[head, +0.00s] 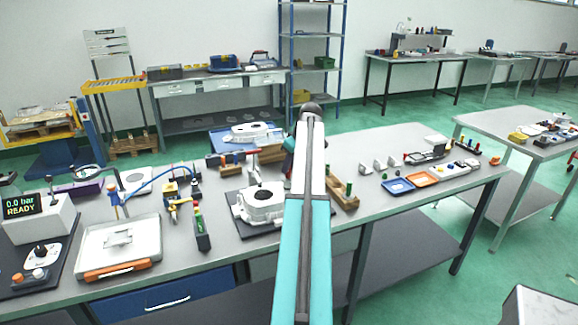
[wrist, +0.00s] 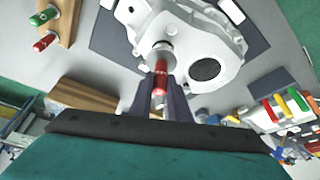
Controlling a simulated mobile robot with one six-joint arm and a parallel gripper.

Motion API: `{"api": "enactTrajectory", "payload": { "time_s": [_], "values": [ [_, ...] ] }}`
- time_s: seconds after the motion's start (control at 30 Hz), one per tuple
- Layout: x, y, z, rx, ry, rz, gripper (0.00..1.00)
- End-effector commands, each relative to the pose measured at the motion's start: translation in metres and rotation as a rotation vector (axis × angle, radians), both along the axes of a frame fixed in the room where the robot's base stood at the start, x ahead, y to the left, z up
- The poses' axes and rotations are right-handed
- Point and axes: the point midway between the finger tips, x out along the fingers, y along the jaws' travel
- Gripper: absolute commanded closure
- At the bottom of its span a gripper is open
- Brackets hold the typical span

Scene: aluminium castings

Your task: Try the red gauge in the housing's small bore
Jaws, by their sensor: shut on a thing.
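The pale cast housing (wrist: 200,35) fills the upper middle of the wrist view. A large dark bore shows in its lower right part. In the head view the housing (head: 264,200) sits on a dark mat, partly behind my arm. My gripper (wrist: 160,98) is shut on the red gauge (wrist: 160,78). The gauge's grey far end is at a round boss on the housing's near edge. It covers any opening there, so I cannot tell whether it is above the small bore or in it. In the head view my arm hides the gripper's fingers.
A wooden block (wrist: 68,22) holds a green and a red plug at the wrist view's upper left. Blue (head: 398,186) and orange (head: 422,180) trays lie right of my arm. A second casting (head: 252,132) stands behind.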

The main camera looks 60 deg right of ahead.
Motion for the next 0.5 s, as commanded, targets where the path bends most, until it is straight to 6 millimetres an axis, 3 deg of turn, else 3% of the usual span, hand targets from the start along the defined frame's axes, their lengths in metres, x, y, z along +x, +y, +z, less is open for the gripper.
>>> {"api": "enactTrajectory", "payload": {
  "time_s": [0.5],
  "values": [
    [0.0000, 0.0000, -0.0068, 0.000, -0.001, 0.000, 1.00]
  ]
}}
